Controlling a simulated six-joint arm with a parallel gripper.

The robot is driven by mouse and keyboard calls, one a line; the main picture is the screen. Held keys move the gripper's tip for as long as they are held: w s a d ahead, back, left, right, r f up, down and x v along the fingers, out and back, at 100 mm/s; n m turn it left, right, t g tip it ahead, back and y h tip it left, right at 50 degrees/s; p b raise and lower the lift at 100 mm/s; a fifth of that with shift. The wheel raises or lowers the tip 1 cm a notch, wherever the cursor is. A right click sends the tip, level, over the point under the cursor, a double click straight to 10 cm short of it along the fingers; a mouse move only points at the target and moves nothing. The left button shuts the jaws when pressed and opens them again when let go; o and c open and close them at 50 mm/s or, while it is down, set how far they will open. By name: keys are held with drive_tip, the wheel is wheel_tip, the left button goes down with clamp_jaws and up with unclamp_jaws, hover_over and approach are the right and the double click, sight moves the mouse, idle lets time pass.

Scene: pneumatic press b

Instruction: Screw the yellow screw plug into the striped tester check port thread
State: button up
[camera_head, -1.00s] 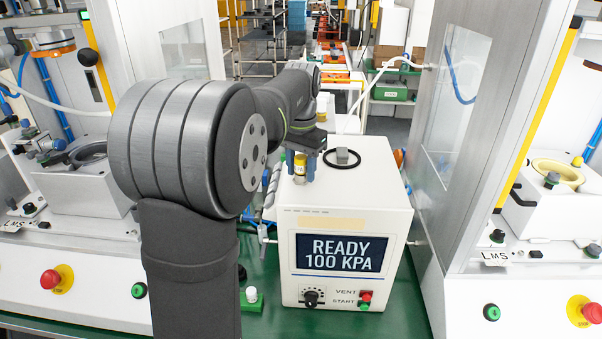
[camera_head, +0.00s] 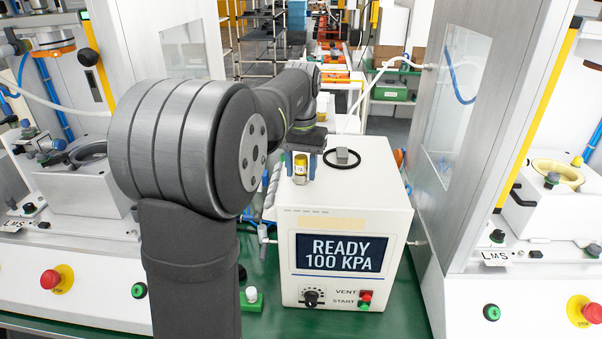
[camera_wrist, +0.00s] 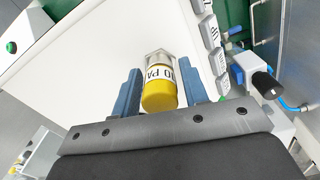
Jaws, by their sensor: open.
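The yellow screw plug (camera_head: 300,163), with a lettered white band, stands upright on top of the white tester (camera_head: 300,235) near its back left. In the wrist view the plug (camera_wrist: 160,96) sits above a metal hex fitting (camera_wrist: 158,57). The check port thread is hidden beneath; I cannot tell how deep the plug sits. My gripper (camera_wrist: 160,80) is open, its blue fingers on either side of the plug with visible gaps. It also shows in the head view (camera_head: 301,160). The tester's screen reads READY 100 KPA.
A black ring (camera_head: 343,158) with a grey block lies on the tester top, right of the plug. A black-knobbed valve (camera_wrist: 266,85) is beside the tester. White press stations stand left and right. A small green-based part (camera_head: 251,297) is on the green bench.

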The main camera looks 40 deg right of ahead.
drive_tip(key=shift+n, duration=0.4)
drive_tip(key=shift+n, duration=0.8)
drive_tip(key=shift+c, duration=0.4)
drive_tip(key=c, duration=0.5)
drive_tip(key=shift+m, duration=0.9)
drive_tip(key=shift+m, duration=0.8)
